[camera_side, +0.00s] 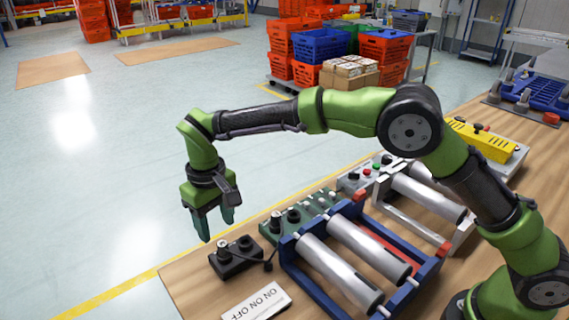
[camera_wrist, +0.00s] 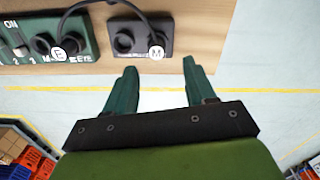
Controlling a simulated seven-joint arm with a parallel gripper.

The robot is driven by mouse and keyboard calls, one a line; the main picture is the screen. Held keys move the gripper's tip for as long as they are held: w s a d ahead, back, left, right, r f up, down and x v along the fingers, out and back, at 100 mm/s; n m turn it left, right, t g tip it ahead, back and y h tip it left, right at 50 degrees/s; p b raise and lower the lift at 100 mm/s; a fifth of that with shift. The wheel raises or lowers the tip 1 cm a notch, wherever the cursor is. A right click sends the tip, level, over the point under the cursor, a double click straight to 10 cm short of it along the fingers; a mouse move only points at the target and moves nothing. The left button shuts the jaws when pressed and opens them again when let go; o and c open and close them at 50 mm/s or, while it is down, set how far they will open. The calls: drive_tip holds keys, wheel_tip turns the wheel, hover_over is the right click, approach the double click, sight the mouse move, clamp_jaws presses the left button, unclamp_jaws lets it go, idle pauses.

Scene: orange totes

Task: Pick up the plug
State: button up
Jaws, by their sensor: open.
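My gripper (camera_side: 216,231) hangs open and empty, fingers pointing down, above and to the left of a small black socket box (camera_side: 236,260) at the table's near left corner. In the wrist view, my gripper's (camera_wrist: 159,66) two green fingers are spread apart below the black box (camera_wrist: 118,38), with nothing between them. A dark plug (camera_wrist: 155,38) with a round "M" tag sits at the box's right side, a black cable running up from it. The cable also reaches the green panel (camera_wrist: 85,28), near an "E" tag (camera_wrist: 59,54). Whether the plug is fully seated is unclear.
A blue frame with silver rollers (camera_side: 368,245) stands right of the black box. A white ON/OFF label (camera_side: 257,303) lies in front. The green control panel (camera_side: 300,213) is behind the box. The table edge is close to my gripper, with open floor beyond.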

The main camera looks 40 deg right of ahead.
sight(222, 244)
drive_tip(key=shift+s+d+f, duration=0.1)
drive_tip(key=shift+d+f, duration=0.05)
drive_tip(key=shift+f, duration=1.4)
drive_tip(key=shift+s+d+f, duration=0.1)
drive_tip(key=shift+f, duration=1.45)
drive_tip(key=shift+c, duration=0.3)
clamp_jaws()
